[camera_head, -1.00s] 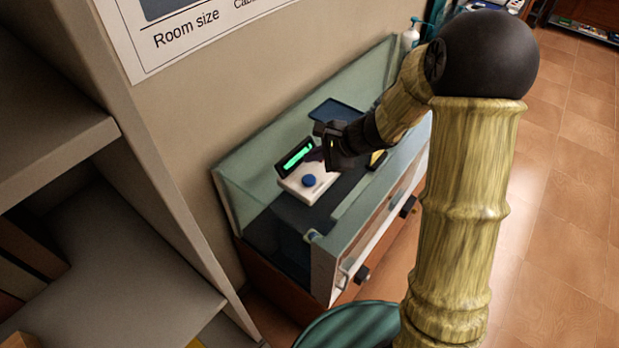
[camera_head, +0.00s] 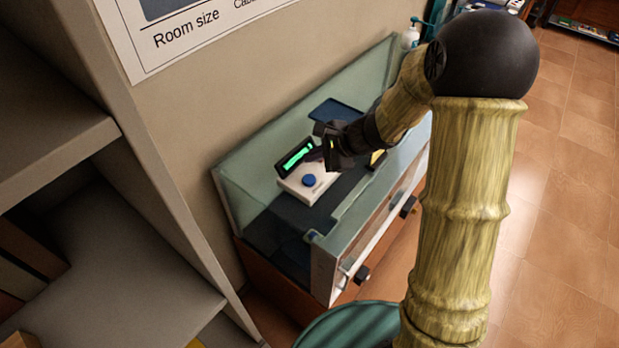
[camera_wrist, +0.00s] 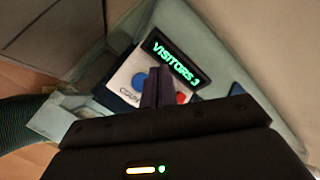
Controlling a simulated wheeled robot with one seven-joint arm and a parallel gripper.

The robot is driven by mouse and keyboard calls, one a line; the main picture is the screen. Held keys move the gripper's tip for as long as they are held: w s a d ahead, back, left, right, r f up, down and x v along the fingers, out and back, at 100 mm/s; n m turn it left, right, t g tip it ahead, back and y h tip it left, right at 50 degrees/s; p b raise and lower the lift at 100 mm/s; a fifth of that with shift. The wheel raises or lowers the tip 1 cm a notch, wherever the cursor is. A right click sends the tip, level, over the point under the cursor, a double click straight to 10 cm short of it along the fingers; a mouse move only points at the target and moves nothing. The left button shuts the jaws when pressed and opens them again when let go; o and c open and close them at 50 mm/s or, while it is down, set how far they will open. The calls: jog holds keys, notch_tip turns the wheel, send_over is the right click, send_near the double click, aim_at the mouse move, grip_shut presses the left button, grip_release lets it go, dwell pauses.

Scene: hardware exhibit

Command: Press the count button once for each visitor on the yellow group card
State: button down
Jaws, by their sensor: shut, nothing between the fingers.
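The white counter box (camera_head: 301,192) sits in the green-walled case, with a blue button (camera_head: 309,180) on top and a lit display (camera_head: 297,157) behind. In the wrist view the display (camera_wrist: 172,58) reads "VISITORS 3". There, the blue button (camera_wrist: 140,81) is beside partly hidden "COUN" lettering, and a red button (camera_wrist: 181,98) shows right of my fingers. My gripper (camera_wrist: 158,74) is shut and empty, its tips over the box between the two buttons; contact cannot be told. A yellow item (camera_head: 377,157), perhaps the group card, is mostly hidden behind my arm; its writing is unreadable.
A dark blue tray (camera_head: 336,109) lies behind the counter. The case's front wall (camera_head: 385,210) has a white rail and black knobs. A grey shelf (camera_head: 110,260) stands at left, and a pump bottle (camera_head: 411,36) is at the far end.

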dwell(0.5)
jog(key=s+d+n+g+h+b, duration=0.1)
jog(key=s+d+n+h+b, duration=0.1)
jog(key=s+d+n+h, duration=0.6)
jog(key=s+d+n, duration=0.6)
jog(key=s, duration=0.4)
jog(key=shift+s+d+f, duration=0.15)
jog(key=shift+d+f, duration=0.05)
jog(key=shift+f, duration=0.2)
jog(key=shift+d, duration=0.1)
